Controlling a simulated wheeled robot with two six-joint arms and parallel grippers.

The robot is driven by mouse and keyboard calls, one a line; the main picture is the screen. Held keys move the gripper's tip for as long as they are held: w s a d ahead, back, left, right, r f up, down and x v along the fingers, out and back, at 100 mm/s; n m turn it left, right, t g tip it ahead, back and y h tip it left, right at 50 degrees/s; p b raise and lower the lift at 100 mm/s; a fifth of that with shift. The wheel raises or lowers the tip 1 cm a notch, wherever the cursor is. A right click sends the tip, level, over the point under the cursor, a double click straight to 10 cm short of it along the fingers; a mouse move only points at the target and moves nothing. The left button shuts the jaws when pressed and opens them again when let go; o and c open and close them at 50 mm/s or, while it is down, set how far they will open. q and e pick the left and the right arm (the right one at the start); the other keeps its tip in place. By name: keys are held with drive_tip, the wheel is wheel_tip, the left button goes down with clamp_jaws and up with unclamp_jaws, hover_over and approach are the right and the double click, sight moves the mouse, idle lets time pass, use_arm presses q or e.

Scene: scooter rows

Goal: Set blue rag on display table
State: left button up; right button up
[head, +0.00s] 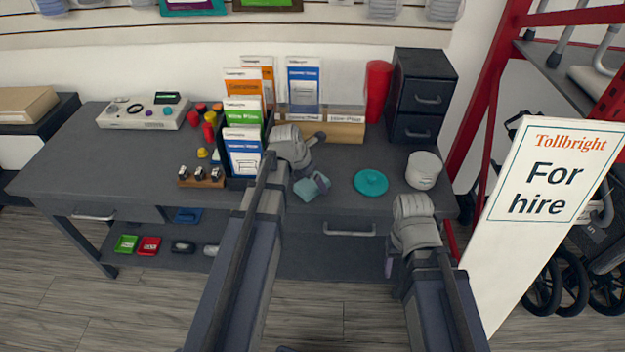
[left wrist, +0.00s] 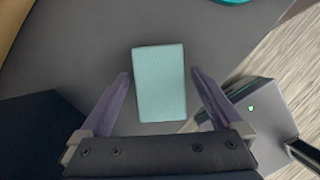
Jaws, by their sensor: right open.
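The pale blue rag (head: 305,191) lies flat on the grey display table (head: 95,160), near its front edge. In the left wrist view the rag (left wrist: 160,84) is a small upright rectangle between two purple fingers, with a gap on each side. My left gripper (head: 316,184) is open just over the rag and partly hides it in the head view. My right gripper (head: 389,266) is open and empty, low in front of the table's front edge; its fingers are mostly hidden behind its wrist.
A teal lid-like disc (head: 371,182) and a white pot (head: 423,169) stand right of the rag. A leaflet rack (head: 243,150) stands close on the left, with a grey drawer unit (head: 420,95) behind. A "For hire" sign (head: 545,200) is at the right.

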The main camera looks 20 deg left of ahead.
use_arm(q)
drive_tip(key=shift+r, duration=0.1)
drive_tip(key=p+v, duration=1.1)
drive_tip(key=v, duration=0.1)
drive_tip(key=s+d+m+g+y, duration=0.1)
drive_tip(key=s+d+m, duration=0.4)
drive_tip(key=m, duration=0.6)
drive_tip(key=s+d+f+m+g+y, duration=0.1)
drive_tip(key=s+d+m, duration=0.4)
drive_tip(key=d+m, duration=0.3)
drive_tip(key=s+d+m+g+y, duration=0.1)
drive_tip(key=s+d+m, duration=0.4)
drive_tip(key=m, duration=1)
drive_tip(key=shift+s+d+f+g, duration=0.25)
drive_tip(key=shift+d+g, duration=0.35)
drive_tip(key=shift+d, duration=0.15)
